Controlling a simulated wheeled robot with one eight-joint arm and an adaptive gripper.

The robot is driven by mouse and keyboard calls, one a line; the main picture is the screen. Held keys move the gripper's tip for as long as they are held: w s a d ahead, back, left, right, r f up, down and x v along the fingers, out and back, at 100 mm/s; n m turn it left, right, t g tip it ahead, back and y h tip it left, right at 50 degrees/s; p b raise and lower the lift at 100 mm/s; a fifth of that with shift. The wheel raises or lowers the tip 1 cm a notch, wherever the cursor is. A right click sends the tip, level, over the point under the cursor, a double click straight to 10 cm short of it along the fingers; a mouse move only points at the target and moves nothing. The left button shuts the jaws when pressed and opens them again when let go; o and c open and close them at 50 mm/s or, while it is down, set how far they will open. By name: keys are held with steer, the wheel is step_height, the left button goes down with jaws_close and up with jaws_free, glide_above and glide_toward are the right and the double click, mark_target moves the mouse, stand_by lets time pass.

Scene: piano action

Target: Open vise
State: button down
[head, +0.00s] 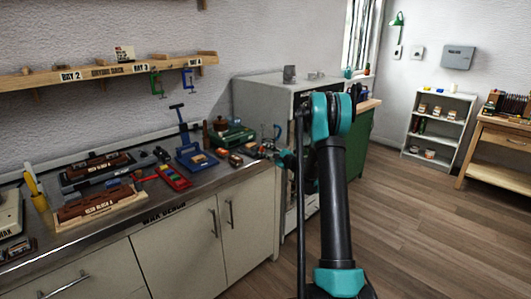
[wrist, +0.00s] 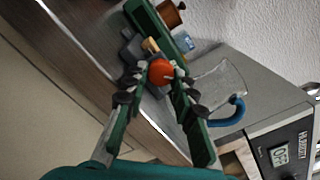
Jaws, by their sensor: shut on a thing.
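My gripper (wrist: 160,84) is closed around a round orange-red knob (wrist: 161,70), with a finger on each side of it. The knob sits at the near end of a small dark grey device (wrist: 131,50), which looks like the vise. A light wooden piece (wrist: 151,45) shows beside the knob, at the device. Whether the vise jaws are apart is too small to tell. In the head view my gripper (head: 272,157) is at the bench's right end, partly hidden by my arm. The vise is hard to make out there.
A green box (head: 235,137) and a brown pot (wrist: 171,13) stand close behind. A clear jug with a blue handle (wrist: 222,86) stands right of my fingers. The floor is clear.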

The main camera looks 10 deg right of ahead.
steer(key=c, duration=1.2)
jaws_free()
steer(key=shift+s+d, duration=0.1)
steer(key=shift+s, duration=0.05)
steer(key=shift+v, duration=3.85)
